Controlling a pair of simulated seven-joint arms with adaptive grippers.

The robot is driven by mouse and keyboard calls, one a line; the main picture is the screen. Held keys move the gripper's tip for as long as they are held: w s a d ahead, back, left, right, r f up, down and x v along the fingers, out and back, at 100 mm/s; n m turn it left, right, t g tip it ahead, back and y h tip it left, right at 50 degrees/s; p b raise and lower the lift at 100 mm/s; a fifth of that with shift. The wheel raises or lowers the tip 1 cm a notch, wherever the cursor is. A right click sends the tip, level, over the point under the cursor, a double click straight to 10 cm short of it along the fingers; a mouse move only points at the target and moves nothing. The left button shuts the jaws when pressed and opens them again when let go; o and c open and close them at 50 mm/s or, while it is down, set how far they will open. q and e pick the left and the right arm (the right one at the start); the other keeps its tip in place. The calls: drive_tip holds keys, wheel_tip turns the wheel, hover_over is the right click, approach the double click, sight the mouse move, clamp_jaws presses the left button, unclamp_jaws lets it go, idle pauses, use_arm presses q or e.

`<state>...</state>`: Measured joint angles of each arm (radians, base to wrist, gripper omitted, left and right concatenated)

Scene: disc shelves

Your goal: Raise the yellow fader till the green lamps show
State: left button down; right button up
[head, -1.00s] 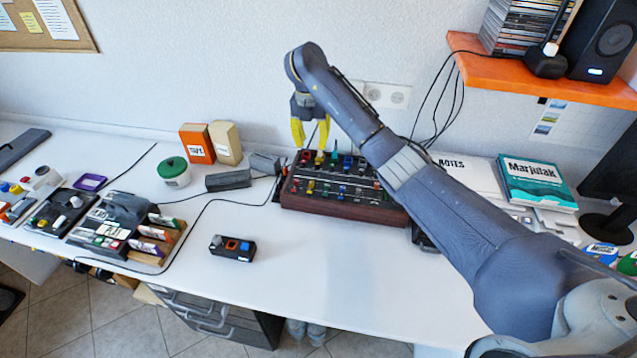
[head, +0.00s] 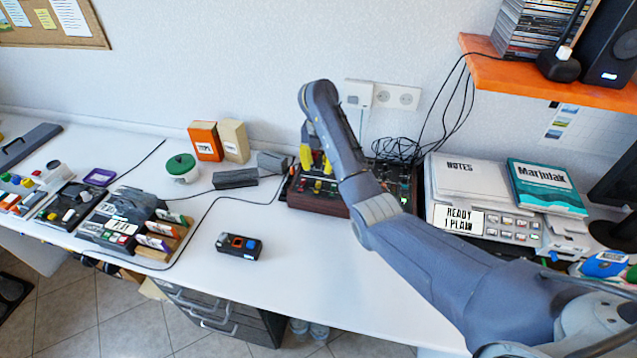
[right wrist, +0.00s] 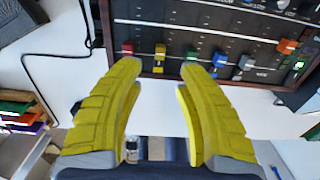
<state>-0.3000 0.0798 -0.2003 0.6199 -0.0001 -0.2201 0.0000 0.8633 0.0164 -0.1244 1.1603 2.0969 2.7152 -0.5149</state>
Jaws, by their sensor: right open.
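The dark mixer panel with a reddish wooden case (head: 320,207) sits against the back of the desk, partly hidden by my right arm. My right gripper (head: 316,168) is over the panel's left part. Its yellow fingers (right wrist: 159,66) are open and empty, with the yellow fader between their tips in the picture; contact cannot be told. A small green light (right wrist: 298,66) shows near the panel's right. My left gripper is out of view.
A printer with a "READY 1 PLAIN" display (head: 462,217) stands right of the mixer. A small black box with buttons (head: 239,246) stands in front.

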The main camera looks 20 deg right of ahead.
sight(318, 182)
drive_tip(key=shift+f, duration=4)
drive_tip(key=shift+c, duration=0.5)
clamp_jaws()
drive_tip(key=shift+w, duration=0.1)
